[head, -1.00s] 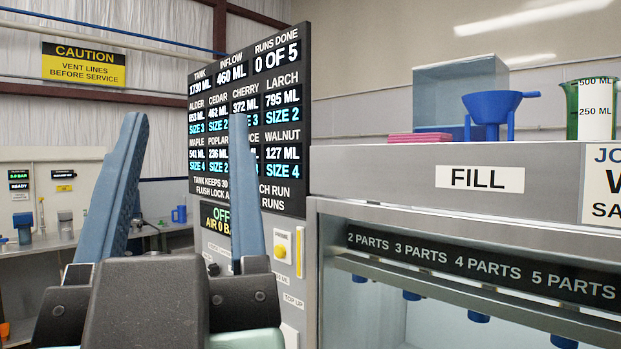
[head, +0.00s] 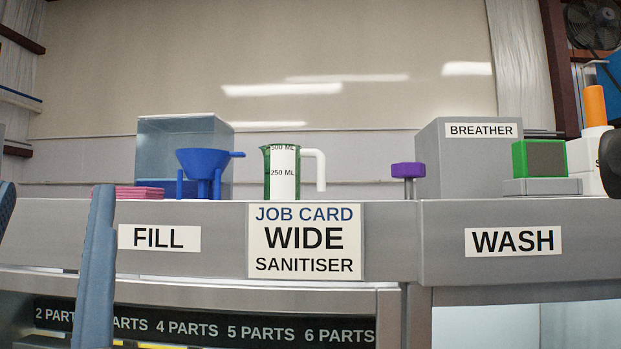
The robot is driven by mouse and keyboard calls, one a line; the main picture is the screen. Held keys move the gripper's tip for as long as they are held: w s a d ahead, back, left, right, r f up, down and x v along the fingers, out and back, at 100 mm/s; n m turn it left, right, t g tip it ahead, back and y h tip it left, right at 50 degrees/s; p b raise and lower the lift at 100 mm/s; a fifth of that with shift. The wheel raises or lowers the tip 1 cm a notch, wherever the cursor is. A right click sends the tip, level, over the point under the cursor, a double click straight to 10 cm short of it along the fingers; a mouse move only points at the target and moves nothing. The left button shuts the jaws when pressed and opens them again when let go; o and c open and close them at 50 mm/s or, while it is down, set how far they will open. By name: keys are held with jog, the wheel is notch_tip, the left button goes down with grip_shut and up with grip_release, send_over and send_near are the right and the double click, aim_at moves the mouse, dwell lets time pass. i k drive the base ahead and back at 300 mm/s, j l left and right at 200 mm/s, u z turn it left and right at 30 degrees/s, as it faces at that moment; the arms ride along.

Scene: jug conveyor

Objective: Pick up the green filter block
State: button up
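The green filter block (head: 515,160) is a small block with a bright green edge and a dark grey face. It sits upright on a low grey stand (head: 542,187) on top of the wash cabinet, at the right of the head view. A grey box labelled BREATHER (head: 463,160) stands just left of it. My gripper (head: 54,195) is at the far left of the view, with its two blue fingers spread wide and nothing between them. It is well apart from the block. The left finger is partly cut off by the picture edge.
A purple knob (head: 408,170), a green measuring jug (head: 283,180), a blue funnel on a stand (head: 204,165) and pink pads (head: 140,193) line the cabinet top. A white bottle with an orange top (head: 595,108) stands right of the block.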

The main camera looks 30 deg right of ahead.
aim_at(530, 158)
jog(key=z, duration=1.6)
